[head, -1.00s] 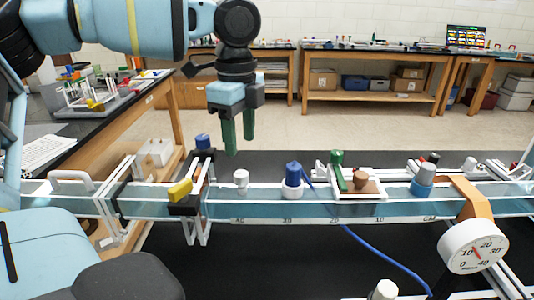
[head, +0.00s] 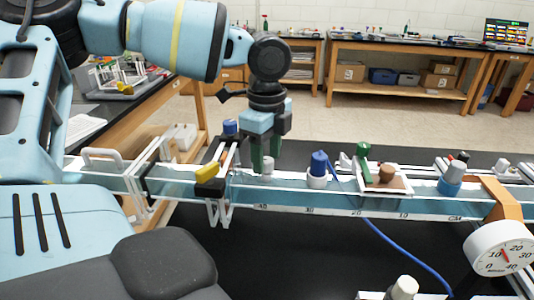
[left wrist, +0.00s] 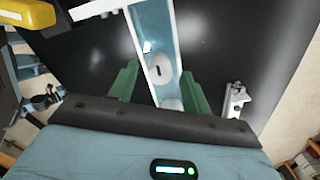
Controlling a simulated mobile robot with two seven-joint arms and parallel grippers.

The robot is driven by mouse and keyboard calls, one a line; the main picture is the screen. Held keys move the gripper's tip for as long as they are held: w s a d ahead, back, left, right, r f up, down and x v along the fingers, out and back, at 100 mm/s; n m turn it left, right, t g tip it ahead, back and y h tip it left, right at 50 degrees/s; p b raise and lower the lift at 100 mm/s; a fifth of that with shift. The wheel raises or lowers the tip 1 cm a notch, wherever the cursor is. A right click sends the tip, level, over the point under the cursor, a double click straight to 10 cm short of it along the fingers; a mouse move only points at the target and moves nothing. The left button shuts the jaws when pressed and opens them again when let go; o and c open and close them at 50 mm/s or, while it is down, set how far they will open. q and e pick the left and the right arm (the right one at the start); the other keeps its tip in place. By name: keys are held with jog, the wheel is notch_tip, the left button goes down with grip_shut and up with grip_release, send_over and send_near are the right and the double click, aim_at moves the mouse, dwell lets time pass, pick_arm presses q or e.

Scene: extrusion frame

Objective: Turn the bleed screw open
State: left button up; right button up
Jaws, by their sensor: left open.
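A small white knob (head: 267,166), which I take to be the bleed screw, stands on the clear blue-tinted channel (head: 240,190). In the left wrist view a round white top with a dark slot-like mark (left wrist: 158,71) shows between the fingertips. My left gripper (head: 266,158) points straight down over the white knob. Its green fingers are apart, one on each side of the knob, and partly hide it in the head view. The left wrist view also shows the open fingers (left wrist: 157,73) with gaps to the white top. I cannot see my right gripper.
A blue knob (head: 319,163) and a green-handled valve (head: 362,150) stand to the right. A round gauge (head: 500,249) hangs at the front right, and a blue hose (head: 400,255) crosses the black table.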

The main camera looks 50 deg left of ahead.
pick_arm(q)
jog(key=shift+f, duration=0.1)
jog(key=c, duration=1)
jog(key=n, duration=0.5)
jog(key=shift+n+p, duration=0.3)
jog(key=shift+p, duration=0.05)
jog(key=n, duration=0.5)
jog(key=shift+n, duration=0.3)
